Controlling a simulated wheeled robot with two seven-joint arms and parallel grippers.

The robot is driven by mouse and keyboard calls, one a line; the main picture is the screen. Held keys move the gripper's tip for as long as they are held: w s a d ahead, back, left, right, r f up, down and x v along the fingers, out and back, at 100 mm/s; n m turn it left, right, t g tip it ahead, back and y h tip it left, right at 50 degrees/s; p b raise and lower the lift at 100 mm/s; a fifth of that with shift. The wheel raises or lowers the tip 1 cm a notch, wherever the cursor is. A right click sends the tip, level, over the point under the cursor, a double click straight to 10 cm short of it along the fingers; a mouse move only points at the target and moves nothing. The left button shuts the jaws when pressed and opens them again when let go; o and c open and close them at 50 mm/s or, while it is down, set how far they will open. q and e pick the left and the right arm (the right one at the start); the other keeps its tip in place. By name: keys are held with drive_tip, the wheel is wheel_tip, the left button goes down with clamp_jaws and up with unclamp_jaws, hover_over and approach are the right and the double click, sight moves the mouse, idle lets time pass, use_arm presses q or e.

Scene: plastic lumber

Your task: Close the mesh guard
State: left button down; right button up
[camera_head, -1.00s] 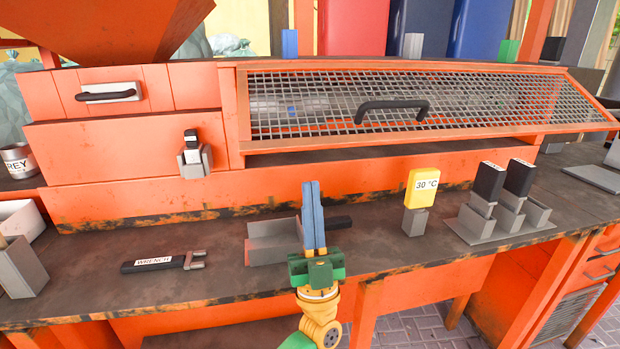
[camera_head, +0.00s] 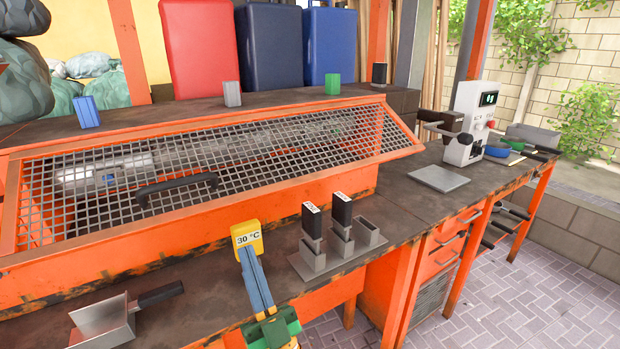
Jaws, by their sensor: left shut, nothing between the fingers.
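The mesh guard (camera_head: 270,150) is a sloping grey wire grid in an orange frame, along the front of the long orange machine. Its lower rail juts out past the machine's front wall, with shadow beneath. I cannot tell exactly how wide any gap there is. A black handle (camera_head: 178,184) is on the mesh near the lower rail. My left gripper (camera_head: 247,256) has blue fingers, pressed together and empty. My right gripper is out of view.
A grey scoop-like tool (camera_head: 103,322) lies at lower left. A white instrument (camera_head: 467,125) stands far right.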

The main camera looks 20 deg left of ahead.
sight(226, 203)
use_arm(q)
drive_tip(key=shift+g, duration=0.3)
drive_tip(key=p+x, duration=0.1)
drive_tip(key=x, duration=0.2)
drive_tip(key=p+x, duration=0.2)
drive_tip(key=x, duration=0.2)
drive_tip(key=p+x, duration=0.2)
drive_tip(key=x, duration=0.1)
drive_tip(key=shift+s+a+r, duration=0.15)
drive_tip(key=shift+s+r, duration=0.1)
drive_tip(key=shift+s, duration=0.05)
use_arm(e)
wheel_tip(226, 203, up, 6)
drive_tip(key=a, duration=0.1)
use_arm(q)
drive_tip(key=f+b, duration=0.1)
drive_tip(key=w+a+f+b, duration=0.1)
drive_tip(key=b, duration=0.1)
drive_tip(key=f+b, duration=0.1)
drive_tip(key=f, duration=0.1)
drive_tip(key=shift+w+a+b, duration=0.25)
drive_tip(key=shift+a+b, duration=0.15)
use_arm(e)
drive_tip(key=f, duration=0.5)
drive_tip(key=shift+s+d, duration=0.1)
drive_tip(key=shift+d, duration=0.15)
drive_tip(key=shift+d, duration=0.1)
